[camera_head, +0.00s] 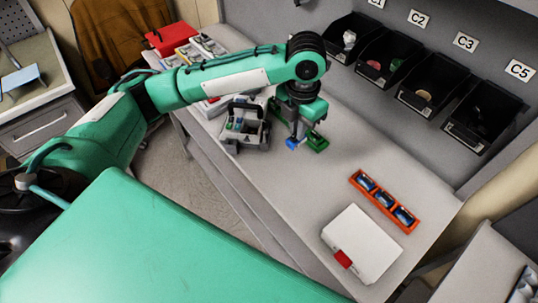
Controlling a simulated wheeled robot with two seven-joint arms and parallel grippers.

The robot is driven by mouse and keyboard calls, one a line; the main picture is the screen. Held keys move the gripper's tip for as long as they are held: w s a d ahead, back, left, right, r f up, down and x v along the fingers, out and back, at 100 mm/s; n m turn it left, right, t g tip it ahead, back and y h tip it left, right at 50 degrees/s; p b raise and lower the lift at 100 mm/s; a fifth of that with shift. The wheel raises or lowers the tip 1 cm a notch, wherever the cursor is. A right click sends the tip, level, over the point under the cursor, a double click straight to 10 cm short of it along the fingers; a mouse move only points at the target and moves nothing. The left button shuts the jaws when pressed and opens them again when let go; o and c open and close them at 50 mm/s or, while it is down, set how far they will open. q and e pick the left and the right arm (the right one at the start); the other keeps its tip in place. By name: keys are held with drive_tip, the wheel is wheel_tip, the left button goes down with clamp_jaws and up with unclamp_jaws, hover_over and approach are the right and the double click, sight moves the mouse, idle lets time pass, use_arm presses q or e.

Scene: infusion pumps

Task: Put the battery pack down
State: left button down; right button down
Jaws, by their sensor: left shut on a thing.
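My left gripper (297,138) reaches down over the middle of the bench and is shut on a small blue thing, which looks like the battery pack (291,144). The jaws and arm hide most of it, and I cannot tell whether it touches the surface. An orange rack (371,200) with blue and dark packs sits farther right. My right gripper is not in view.
A white case (362,239) with a red latch lies at the bench's near right end. Black bins (408,97) line the back wall under labels. A red box (171,38) stands at the far left. Bare bench top (310,188) lies between gripper and case.

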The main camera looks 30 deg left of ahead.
use_arm(q)
drive_tip(key=shift+s+d+r+m, duration=0.3)
drive_tip(key=shift+s+d, duration=0.15)
drive_tip(key=shift+s, duration=0.05)
drive_tip(key=f+p, duration=0.1)
drive_tip(key=f, duration=0.5)
drive_tip(key=f+p, duration=0.2)
drive_tip(key=f, duration=0.5)
drive_tip(key=f+p, duration=0.2)
drive_tip(key=f, duration=0.4)
drive_tip(key=shift+s+d+f, duration=0.1)
drive_tip(key=shift+s+f, duration=0.05)
drive_tip(key=shift+s, duration=0.1)
drive_tip(key=shift+f, duration=0.15)
drive_tip(key=shift+f, duration=0.1)
drive_tip(key=c, duration=1.5)
unclamp_jaws()
